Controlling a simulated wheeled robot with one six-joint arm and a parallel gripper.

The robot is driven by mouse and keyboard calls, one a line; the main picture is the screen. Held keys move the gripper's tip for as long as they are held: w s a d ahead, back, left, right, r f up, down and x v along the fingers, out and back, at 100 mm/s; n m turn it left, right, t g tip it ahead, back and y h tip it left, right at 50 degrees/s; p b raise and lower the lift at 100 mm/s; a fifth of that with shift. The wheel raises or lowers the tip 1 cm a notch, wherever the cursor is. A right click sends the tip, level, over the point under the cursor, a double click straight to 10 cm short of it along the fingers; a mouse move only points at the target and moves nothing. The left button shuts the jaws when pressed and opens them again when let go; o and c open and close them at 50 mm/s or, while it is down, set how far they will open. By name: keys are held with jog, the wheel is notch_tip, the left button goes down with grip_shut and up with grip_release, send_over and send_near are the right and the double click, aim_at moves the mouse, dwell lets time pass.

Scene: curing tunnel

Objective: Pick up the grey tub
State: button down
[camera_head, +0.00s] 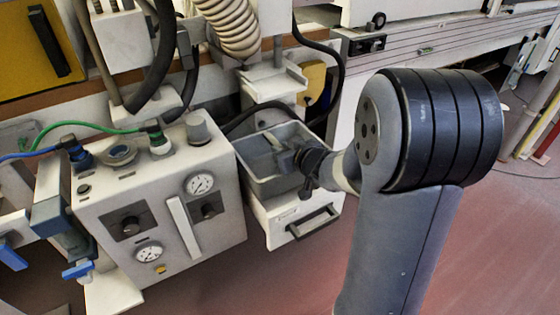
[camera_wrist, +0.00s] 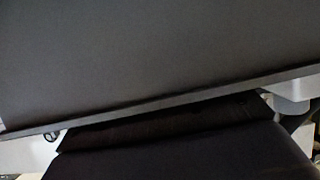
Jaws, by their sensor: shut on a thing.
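The fingertips are small and partly hidden by my wrist, so the exact grip on the wall or rim is hard to see. In the wrist view a large dark grey surface, likely the tub (camera_wrist: 150,55), fills the upper part, very close to the camera. I cannot tell whether the tub is clear of the unit.
The white drawer unit (camera_head: 275,214) with a black handle is under the tub. A white control box (camera_head: 165,215) with gauges and knobs stands close on the left. A black hose (camera_head: 335,75) and a white bracket (camera_head: 270,78) are behind. Open reddish floor (camera_head: 300,285) lies in front.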

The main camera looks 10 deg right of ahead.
jog(key=shift+r, duration=0.1)
dwell(0.5)
jog(key=shift+s+r+p, duration=0.15)
jog(key=shift+r+p, duration=0.2)
jog(key=shift+p, duration=0.05)
notch_tip(320, 180, up, 7)
jog(key=p, duration=0.4)
jog(key=shift+p, duration=0.35)
jog(key=s+d+p, duration=0.2)
jog(key=s+d, duration=0.1)
jog(key=s, duration=0.6)
jog(key=s+d+p, duration=0.1)
jog(key=s+d, duration=0.2)
jog(key=s, duration=0.6)
jog(key=w+a+r+m+h+p, duration=0.1)
jog(key=w+r+p, duration=0.4)
jog(key=p, duration=1)
jog(key=w+a+r+m+h+p, duration=0.2)
jog(key=r+p, duration=0.7)
jog(key=p, duration=0.7)
jog(key=w+a+h, duration=0.1)
jog(key=w+a, duration=0.1)
jog(key=shift+w+a+t, duration=0.3)
jog(key=shift+w, duration=0.05)
